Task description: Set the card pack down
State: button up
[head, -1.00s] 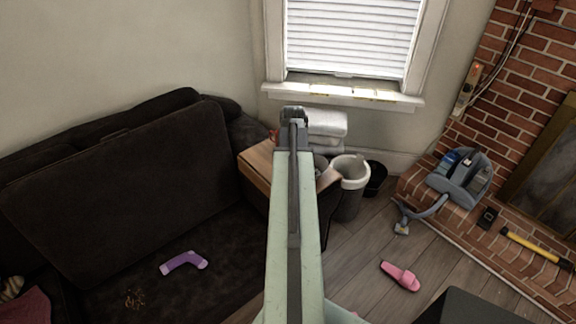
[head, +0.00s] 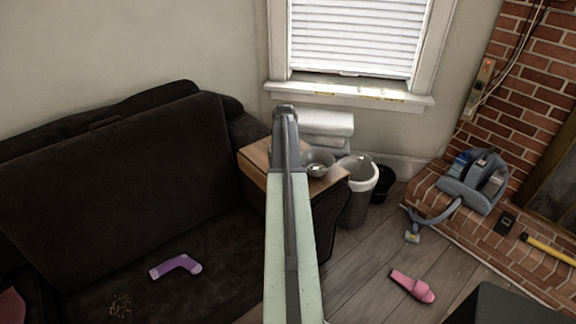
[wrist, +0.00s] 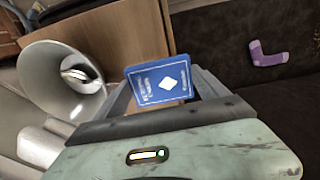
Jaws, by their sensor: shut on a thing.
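The blue card pack (wrist: 160,82) with a white diamond shows in the wrist view, between the fingers of my gripper (wrist: 168,92). My gripper is shut on it. In the head view my gripper (head: 286,112) is at the far end of my arm, which hides the pack. It appears over or near the small wooden table (head: 256,156) beside the sofa. The table's wooden top (wrist: 125,35) also shows behind the pack in the wrist view. I cannot tell the height of the pack above it.
A bin (head: 358,184) stands beyond. The dark sofa (head: 120,180) holds a purple sock (head: 176,266). A pink slipper (head: 412,286) lies on the floor.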

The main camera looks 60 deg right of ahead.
jog(key=w+d, duration=0.1)
jog(key=d, duration=0.2)
jog(key=w+d, duration=0.2)
jog(key=d, duration=0.1)
jog(key=w+d+f, duration=0.1)
jog(key=w+d, duration=0.1)
jog(key=d, duration=0.1)
jog(key=shift+d+b, duration=0.3)
jog(key=shift+b, duration=0.1)
jog(key=shift+s+f+b, duration=0.1)
jog(key=shift+f+b, duration=1.9)
jog(key=shift+f, duration=0.05)
jog(key=o, duration=1.3)
jog(key=shift+r, duration=0.1)
jog(key=shift+r, duration=0.1)
notch_tip(320, 180, up, 12)
jog(key=p, duration=1.2)
jog(key=shift+r+p, duration=0.15)
jog(key=shift+p, duration=0.15)
